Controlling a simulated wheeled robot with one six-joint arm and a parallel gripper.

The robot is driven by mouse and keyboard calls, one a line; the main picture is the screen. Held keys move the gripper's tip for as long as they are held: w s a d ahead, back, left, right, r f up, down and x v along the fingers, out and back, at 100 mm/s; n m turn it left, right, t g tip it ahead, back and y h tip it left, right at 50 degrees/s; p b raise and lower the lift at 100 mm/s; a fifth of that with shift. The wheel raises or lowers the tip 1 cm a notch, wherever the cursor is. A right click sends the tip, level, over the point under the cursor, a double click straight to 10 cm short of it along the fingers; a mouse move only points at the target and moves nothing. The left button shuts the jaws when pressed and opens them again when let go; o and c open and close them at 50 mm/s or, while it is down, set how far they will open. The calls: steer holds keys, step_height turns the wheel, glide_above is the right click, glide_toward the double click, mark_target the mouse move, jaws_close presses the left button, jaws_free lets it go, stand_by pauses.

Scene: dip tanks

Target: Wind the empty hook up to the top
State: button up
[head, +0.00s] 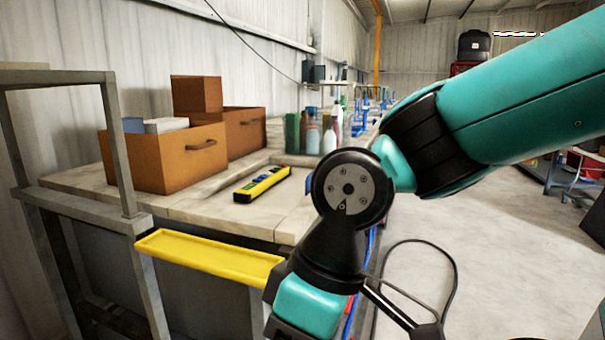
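No hook shows in this view. My teal and black arm comes in from the upper right and bends down in the middle of the picture. Its lower end runs out of the bottom edge, and no gripper fingertips can be made out. The wrist is in front of the bench's near right corner, apart from the hand control.
The bench (185,208) carries brown boxes (165,160) and several bottles (330,138). A grey metal frame (125,150) stands at the left, with a yellow tray (205,258) beside it. A yellow post (377,45) rises far back. A dark cable (452,265) loops over open floor right.

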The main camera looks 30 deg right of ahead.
steer(key=shift+d, duration=0.1)
steer(key=shift+w, duration=0.1)
jaws_close()
stand_by(1.8)
